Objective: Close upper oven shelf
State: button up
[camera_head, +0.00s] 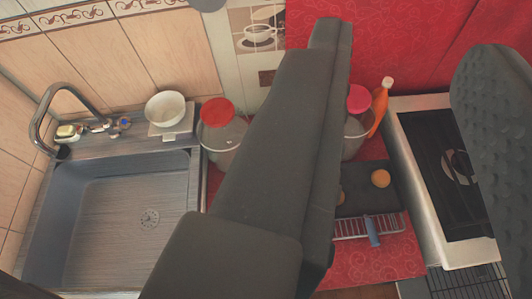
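A white stove (424,180) with a dark top stands at the right, partly covered by one of my gripper's fingers. At the bottom right, a dark wire grid (468,284) sticks out from the stove's front below its top; it looks like an oven shelf pulled out, and its near part is cut off by the picture edge. The oven's inside is hidden. My gripper (412,50) is open and empty, one dark finger across the middle and the other, with a bumpy pad, at the far right. The fingers look apart from the shelf.
Left of the stove, a red counter (375,265) holds a dark board (370,203), a round tan item (380,178), a blue-handled wire tool (372,232), an orange bottle (380,105) and lidded jars (222,140). A sink (120,220) and white bowl (165,108) are at left.

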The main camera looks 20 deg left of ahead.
aim_at(427, 278)
jog(key=z, duration=0.65)
jog(key=k, duration=0.8)
jog(key=z, duration=0.85)
jog(key=k, duration=0.55)
jog(key=u, duration=0.1)
jog(key=i, duration=1.65)
jog(key=u, duration=0.2)
